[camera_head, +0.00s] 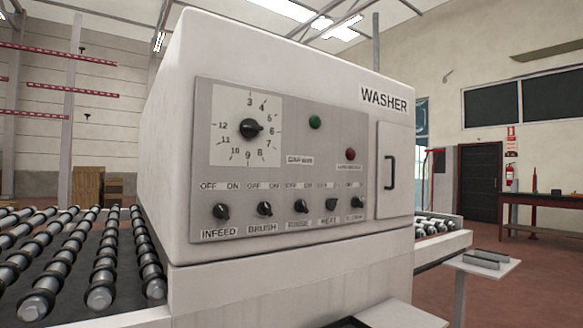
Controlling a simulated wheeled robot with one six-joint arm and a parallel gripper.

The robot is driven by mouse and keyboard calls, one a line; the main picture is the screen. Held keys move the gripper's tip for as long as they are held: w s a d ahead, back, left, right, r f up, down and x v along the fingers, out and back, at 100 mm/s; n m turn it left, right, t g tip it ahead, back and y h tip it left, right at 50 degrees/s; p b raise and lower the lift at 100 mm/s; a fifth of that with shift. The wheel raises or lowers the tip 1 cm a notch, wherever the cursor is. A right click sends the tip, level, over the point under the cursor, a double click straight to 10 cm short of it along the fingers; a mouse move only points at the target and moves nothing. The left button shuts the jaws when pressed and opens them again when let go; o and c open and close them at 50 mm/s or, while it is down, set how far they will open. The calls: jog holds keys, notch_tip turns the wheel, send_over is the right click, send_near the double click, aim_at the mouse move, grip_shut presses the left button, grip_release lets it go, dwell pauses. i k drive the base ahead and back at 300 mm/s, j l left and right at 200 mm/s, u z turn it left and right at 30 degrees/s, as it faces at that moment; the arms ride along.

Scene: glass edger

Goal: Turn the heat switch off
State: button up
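The heat switch (331,205) is a small black rotary knob in the bottom row of the grey control panel (340,150) on the white washer (240,60). The label HEAT sits below it. The OFF/ON marks above it are too small to read clearly. Its knob looks turned differently from its neighbours, but its exact setting is hard to tell. The rinse knob (301,206) is on its left and another black knob (357,203) is on its right. My gripper is not in view, and nothing touches the switch.
The infeed knob (221,212), brush knob (265,209) and a large dial (251,129) share the panel, with green (315,122) and red (350,154) buttons. A roller conveyor (80,260) lies at left. A small shelf (485,262) juts out at right.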

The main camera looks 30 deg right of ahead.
aim_at(330, 203)
jog(key=l, duration=0.6)
jog(key=i+l, duration=0.1)
jog(key=l, duration=1.05)
jog(key=i+z, duration=0.05)
